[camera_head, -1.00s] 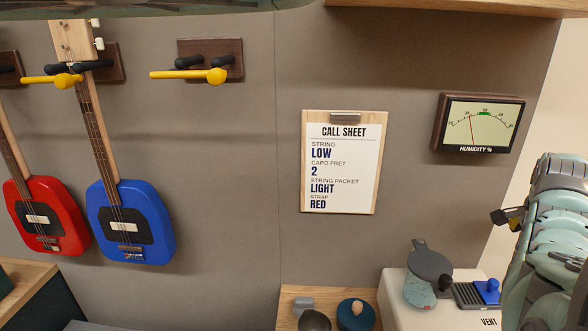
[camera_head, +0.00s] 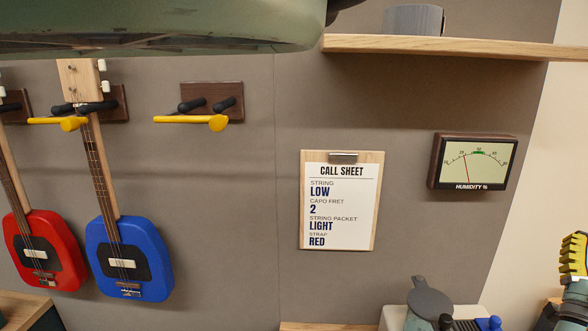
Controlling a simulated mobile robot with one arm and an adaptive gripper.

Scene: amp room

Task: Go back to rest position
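A green part of my own body crosses the top left, and part of what looks like my arm, teal with a yellow ribbed piece, shows at the lower right edge. The call sheet (camera_head: 341,205) hangs on the grey wall and reads LOW, 2, LIGHT, RED. A red guitar (camera_head: 58,245) and a blue guitar (camera_head: 150,265) hang on wall hooks at the left.
An empty wall hanger (camera_head: 211,102) with a yellow bar is right of the guitars. A humidity meter (camera_head: 472,162) is on the wall. A wooden shelf (camera_head: 470,48) bears a grey round item (camera_head: 414,20).

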